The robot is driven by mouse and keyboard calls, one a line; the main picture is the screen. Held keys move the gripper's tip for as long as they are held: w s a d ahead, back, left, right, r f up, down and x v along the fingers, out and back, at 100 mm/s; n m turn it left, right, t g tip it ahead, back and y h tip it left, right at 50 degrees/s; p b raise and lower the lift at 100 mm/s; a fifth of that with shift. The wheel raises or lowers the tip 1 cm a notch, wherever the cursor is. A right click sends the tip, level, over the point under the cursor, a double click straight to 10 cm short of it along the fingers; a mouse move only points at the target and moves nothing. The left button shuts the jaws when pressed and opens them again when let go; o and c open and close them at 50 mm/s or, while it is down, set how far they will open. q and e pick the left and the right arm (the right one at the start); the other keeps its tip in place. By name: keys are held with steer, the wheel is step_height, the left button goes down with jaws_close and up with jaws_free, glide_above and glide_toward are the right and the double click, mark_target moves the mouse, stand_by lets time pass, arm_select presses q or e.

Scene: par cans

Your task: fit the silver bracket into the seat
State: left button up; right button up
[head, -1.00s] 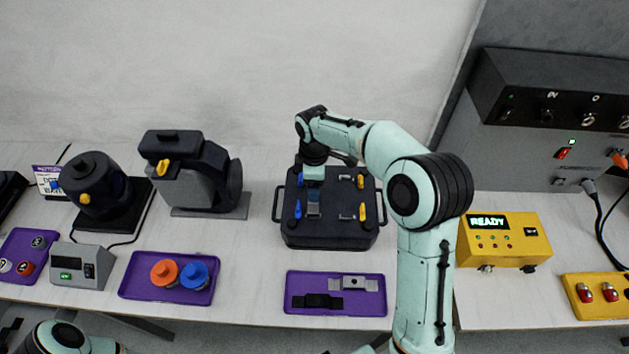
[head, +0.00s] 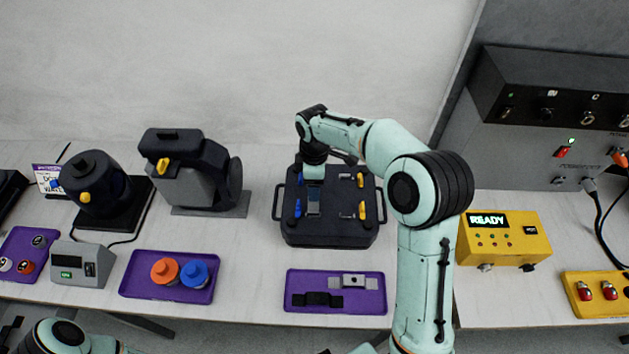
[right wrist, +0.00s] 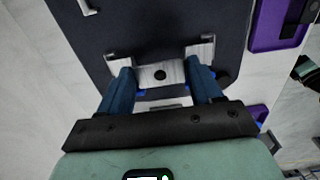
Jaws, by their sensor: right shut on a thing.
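My right gripper (right wrist: 160,82) points down over the left part of the black fixture (head: 330,238). Its blue fingers are shut on a silver bracket (right wrist: 160,73), a block with a dark round hole, between them in the right wrist view. Flat silver pieces show beyond both fingers; I cannot tell whether they belong to the bracket or the fixture. The seat below is mostly hidden, so I cannot tell how deep the bracket sits. Blue clamps (head: 298,208) stand at the left of the fixture, yellow clamps (head: 362,210) at the right. My left gripper is not seen.
A purple tray (head: 335,308) in front holds another silver bracket (head: 353,281) and a black one (head: 318,299). Another purple tray (head: 140,292) holds an orange and a blue knob. A yellow box (head: 500,248) reading READY stands to the right.

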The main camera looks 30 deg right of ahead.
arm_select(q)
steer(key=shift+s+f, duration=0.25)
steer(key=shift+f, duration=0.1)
arm_select(e)
steer(key=shift+f, duration=0.7)
steer(key=o, duration=1.2)
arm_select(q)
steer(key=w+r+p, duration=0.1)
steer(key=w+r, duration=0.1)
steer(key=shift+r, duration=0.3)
arm_select(e)
step_height(320, 180, up, 14)
steer(key=shift+f, duration=0.25)
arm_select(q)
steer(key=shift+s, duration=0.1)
